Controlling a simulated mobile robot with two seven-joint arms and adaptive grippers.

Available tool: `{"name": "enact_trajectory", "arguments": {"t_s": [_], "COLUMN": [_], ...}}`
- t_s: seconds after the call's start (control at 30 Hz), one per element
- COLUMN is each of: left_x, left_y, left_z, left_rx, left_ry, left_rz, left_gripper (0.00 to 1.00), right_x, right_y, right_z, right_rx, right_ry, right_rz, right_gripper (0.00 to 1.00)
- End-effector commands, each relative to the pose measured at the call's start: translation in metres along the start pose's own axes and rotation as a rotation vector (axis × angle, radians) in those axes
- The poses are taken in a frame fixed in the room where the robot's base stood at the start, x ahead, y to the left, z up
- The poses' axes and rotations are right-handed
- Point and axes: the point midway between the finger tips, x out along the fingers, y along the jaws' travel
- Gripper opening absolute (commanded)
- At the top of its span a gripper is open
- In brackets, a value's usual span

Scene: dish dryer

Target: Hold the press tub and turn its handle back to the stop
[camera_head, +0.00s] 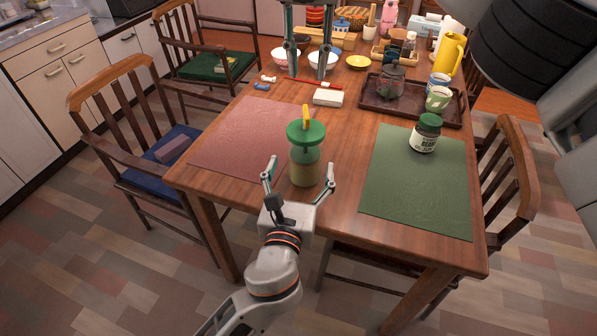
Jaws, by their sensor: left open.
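The press tub (305,168) is a clear container with a green lid (306,133) and a pale yellowish lower part. It stands upright on the wooden table by the right edge of the red mat. Its yellow handle (306,115) sticks up from the lid. My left gripper (299,170) is open, with one finger on each side of the tub's lower body and a visible gap on both sides. My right gripper (308,66) is at the top of the view, fingers pointing down and apart, beyond the tub over the far part of the table.
A green mat (410,195) with a green-lidded jar (426,134) lies to the right, the red mat (235,145) to the left. A white block (328,97) and red-handled brush lie behind the tub. A brown tray (455,115) and bowls crowd the back.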

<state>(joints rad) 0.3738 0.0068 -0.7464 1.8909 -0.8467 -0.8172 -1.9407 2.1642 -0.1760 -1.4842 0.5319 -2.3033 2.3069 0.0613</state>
Motion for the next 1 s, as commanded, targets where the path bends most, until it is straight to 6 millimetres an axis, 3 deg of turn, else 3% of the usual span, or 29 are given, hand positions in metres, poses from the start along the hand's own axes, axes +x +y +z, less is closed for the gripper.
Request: {"name": "enact_trajectory", "arguments": {"t_s": [0.4, 0.83, 0.87, 1.0], "left_x": [0.057, 0.067, 0.067, 0.067], "left_y": [0.000, 0.000, 0.000, 0.000], "left_z": [0.000, 0.000, 0.000, 0.000], "left_rx": [-0.005, -0.006, -0.006, -0.006], "left_ry": [0.001, 0.002, 0.002, 0.002], "left_rz": [0.000, -0.001, -0.001, -0.001], "left_gripper": [0.77, 0.77, 0.71, 0.35], "right_x": [0.000, 0.000, 0.000, 0.000], "right_y": [0.000, 0.000, 0.000, 0.000], "right_z": [0.000, 0.000, 0.000, 0.000], "right_rx": [0.000, 0.000, 0.000, 0.000], "right_ry": [0.000, 0.000, 0.000, 0.000], "right_rz": [0.000, 0.000, 0.000, 0.000], "right_gripper": [0.28, 0.28, 0.28, 0.28]}}
